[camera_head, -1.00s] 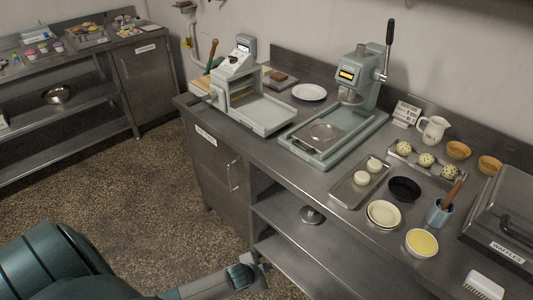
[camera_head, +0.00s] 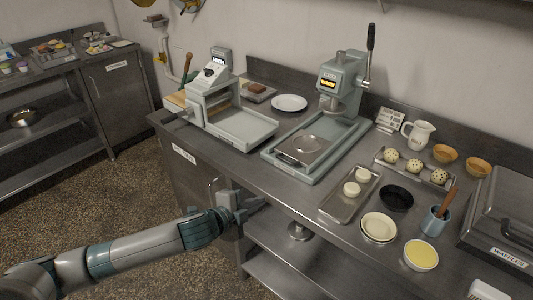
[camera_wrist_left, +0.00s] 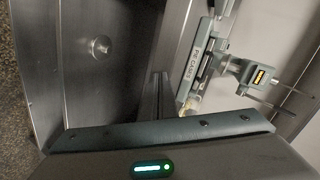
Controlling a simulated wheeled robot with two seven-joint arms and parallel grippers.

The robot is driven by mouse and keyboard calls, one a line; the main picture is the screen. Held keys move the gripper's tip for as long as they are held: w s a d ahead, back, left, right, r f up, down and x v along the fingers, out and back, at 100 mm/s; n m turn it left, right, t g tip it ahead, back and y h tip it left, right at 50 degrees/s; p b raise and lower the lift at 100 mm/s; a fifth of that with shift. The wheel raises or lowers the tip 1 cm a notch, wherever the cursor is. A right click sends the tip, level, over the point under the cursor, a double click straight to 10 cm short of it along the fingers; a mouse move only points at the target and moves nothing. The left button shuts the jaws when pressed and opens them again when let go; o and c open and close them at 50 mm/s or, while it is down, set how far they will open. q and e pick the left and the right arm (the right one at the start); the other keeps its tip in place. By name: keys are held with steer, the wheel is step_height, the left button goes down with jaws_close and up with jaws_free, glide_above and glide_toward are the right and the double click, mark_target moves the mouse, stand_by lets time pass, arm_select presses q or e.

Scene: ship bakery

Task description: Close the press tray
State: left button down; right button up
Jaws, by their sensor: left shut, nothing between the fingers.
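The press (camera_head: 342,85) is a grey-green machine with a tall black-tipped lever and a lit display, on the steel bench. Its metal tray (camera_head: 290,160) with a round plate lies out in front of the press head, over the base, with its handle toward the bench front. In the left wrist view, the press (camera_wrist_left: 255,75) appears at the right, seen sideways. My left gripper (camera_head: 254,205) is shut and empty, in front of and below the bench's front edge, apart from the tray. Its fingers (camera_wrist_left: 157,98) also show in the left wrist view. My right gripper is not in view.
A second machine (camera_head: 208,92) with a wide flat tray (camera_head: 240,131) stands left of the press. The bench edge and lower shelf are near my gripper.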

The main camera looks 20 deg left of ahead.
mark_target(278, 151)
arm_select(q)
steer(key=w+a+r+m+t+h, duration=0.1)
steer(key=w+a+r+m, duration=0.2)
steer(key=a+r, duration=0.3)
step_height(278, 151, up, 3)
steer(key=shift+w+a+f+m, duration=0.25)
steer(key=shift+w+m, duration=0.15)
steer(key=shift+m, duration=0.5)
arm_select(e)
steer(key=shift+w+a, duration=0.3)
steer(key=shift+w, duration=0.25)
